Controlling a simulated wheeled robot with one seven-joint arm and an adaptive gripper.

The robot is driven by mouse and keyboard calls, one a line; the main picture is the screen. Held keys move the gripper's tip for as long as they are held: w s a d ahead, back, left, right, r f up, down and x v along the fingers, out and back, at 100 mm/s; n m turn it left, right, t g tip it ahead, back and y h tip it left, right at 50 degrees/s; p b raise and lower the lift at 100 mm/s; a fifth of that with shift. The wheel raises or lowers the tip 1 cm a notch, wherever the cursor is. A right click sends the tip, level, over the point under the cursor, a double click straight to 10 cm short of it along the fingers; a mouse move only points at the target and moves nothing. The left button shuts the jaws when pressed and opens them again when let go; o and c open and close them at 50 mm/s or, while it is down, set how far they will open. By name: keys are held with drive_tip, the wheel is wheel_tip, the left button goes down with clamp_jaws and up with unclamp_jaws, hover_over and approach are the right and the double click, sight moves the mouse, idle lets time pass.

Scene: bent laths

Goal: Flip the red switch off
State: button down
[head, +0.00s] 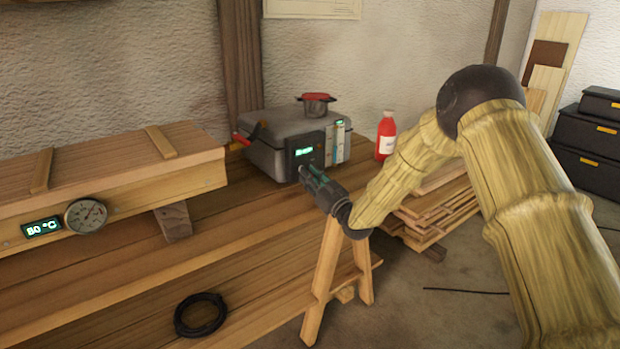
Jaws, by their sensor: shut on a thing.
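A grey machine box (268,153) stands at the back of the wooden bench. Its dark front panel (291,157) has a lit green display (304,151). My gripper (306,174) is at the lower part of this panel, just below the display. Its fingers are shut on a small part there, which appears to be the switch. The fingers hide that part, so I cannot see its colour or which way it is tipped. A red-handled lever (242,140) juts from the box's left side, and a red-topped cap (316,103) sits on its lid. Both are apart from my gripper.
A red bottle (386,138) stands right of the box. A long wooden chest (110,185) with a gauge (86,216) and an "80 °C" display fills the left. A black coil (201,314) lies in front. Wood strips (440,213) are stacked below my arm.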

drive_tip(key=c, duration=1.3)
unclamp_jaws()
drive_tip(key=shift+s, duration=0.1)
drive_tip(key=v, duration=1.2)
drive_tip(key=shift+f, duration=0.1)
